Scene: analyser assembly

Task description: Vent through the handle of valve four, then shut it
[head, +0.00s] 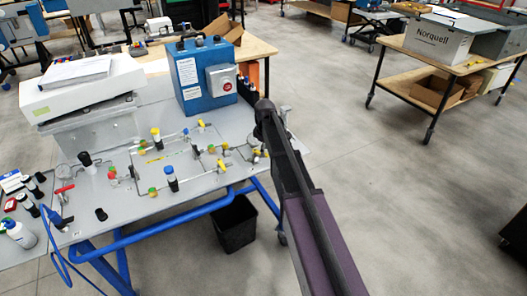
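A grey bench panel (200,185) carries thin tubing and several small valves and fittings. Yellow valve handles show at the back (201,124), in the middle (225,146) and at the front right (221,165). No number is readable, so I cannot tell which handle is valve four, nor whether it is open or shut. My dark arm reaches in from the lower right, and its far end is over the panel's right side. It covers part of the fittings there. I cannot make out my gripper's fingers; they are hidden or out of view.
A blue box (203,78) with a red button stands behind the panel. A white instrument (85,85) is at the left. Upright black-capped fittings (171,178) rise from the panel. A red handle (64,189) and bottle (20,233) are at front left. A black bin (235,223) stands below.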

